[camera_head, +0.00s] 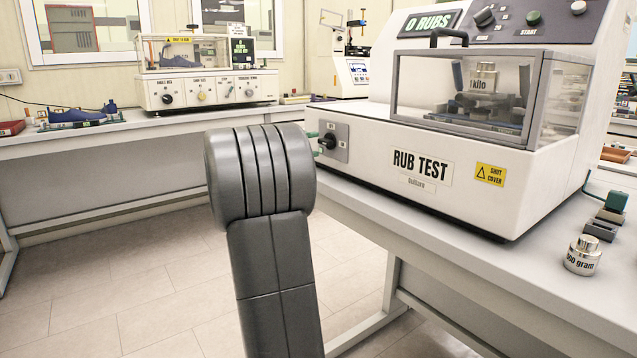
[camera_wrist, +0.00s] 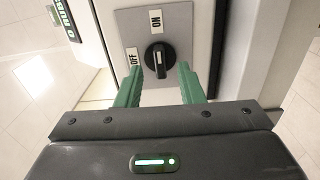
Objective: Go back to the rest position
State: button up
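My gripper (camera_wrist: 158,77) shows in the wrist view with its two green fingers apart and nothing between them. Its fingertips are just below the black rotary knob (camera_wrist: 160,57), one to each side. The knob sits on a grey plate (camera_wrist: 182,22) with ON and OFF labels; its white mark looks turned towards ON. In the head view the same knob (camera_head: 327,141) is at the left of the front of the white rub test machine (camera_head: 432,165). Green parts of my gripper show beside it, and my dark grey arm stands in front, hiding most of the gripper.
The machine's clear cover (camera_head: 462,92) is down over a 1 kilo weight (camera_head: 483,78). A 500 gram weight (camera_head: 582,256) stands on the bench at right. Floor lies open between the benches.

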aim_at(322, 140)
jog(key=x, duration=0.3)
jog(key=shift+w+d, duration=0.1)
jog(key=shift+d, duration=0.1)
jog(key=shift+a+r+n+p, duration=0.25)
jog(key=shift+n+p, duration=0.45)
jog(key=shift+p, duration=0.5)
jog(key=n+p, duration=0.5)
jog(key=p, duration=0.3)
jog(key=shift+r+n, duration=0.1)
jog(key=shift+n, duration=0.2)
jog(key=n+p, duration=0.5)
jog(key=p, duration=0.4)
jog(key=shift+r, duration=0.1)
jog(key=shift+n+p, duration=0.4)
jog(key=shift+p, duration=0.1)
jog(key=shift+f+p, duration=0.25)
jog(key=shift+p, duration=0.05)
